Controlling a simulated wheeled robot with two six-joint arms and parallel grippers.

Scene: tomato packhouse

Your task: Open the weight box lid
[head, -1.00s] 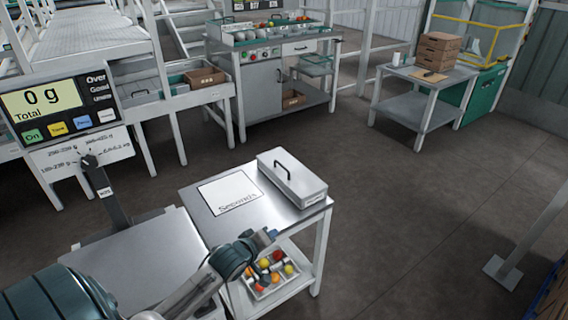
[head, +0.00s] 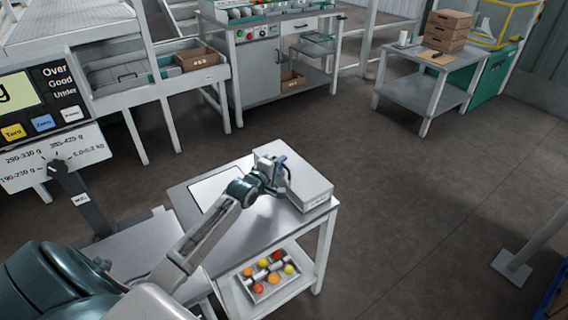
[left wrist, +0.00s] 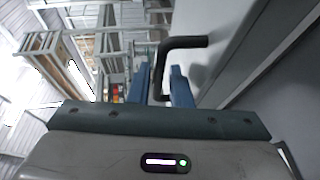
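The weight box (head: 312,183) is a grey-white box on the right end of the small metal table, and its lid (head: 305,172) lies flat on it. The black bar handle (left wrist: 182,43) on the lid shows in the left wrist view, with one leg running down between my fingers. My left gripper (head: 279,171) is at the lid's handle; in the left wrist view its two blue fingers (left wrist: 160,90) stand apart on either side of the handle's leg, with gaps showing. The arm hides part of the handle in the head view. My right gripper is not in view.
The metal table (head: 262,231) carries a white sheet (head: 212,190) left of the box. A tray of tomatoes (head: 252,296) sits on its lower shelf. The scale display (head: 50,95) stands at left.

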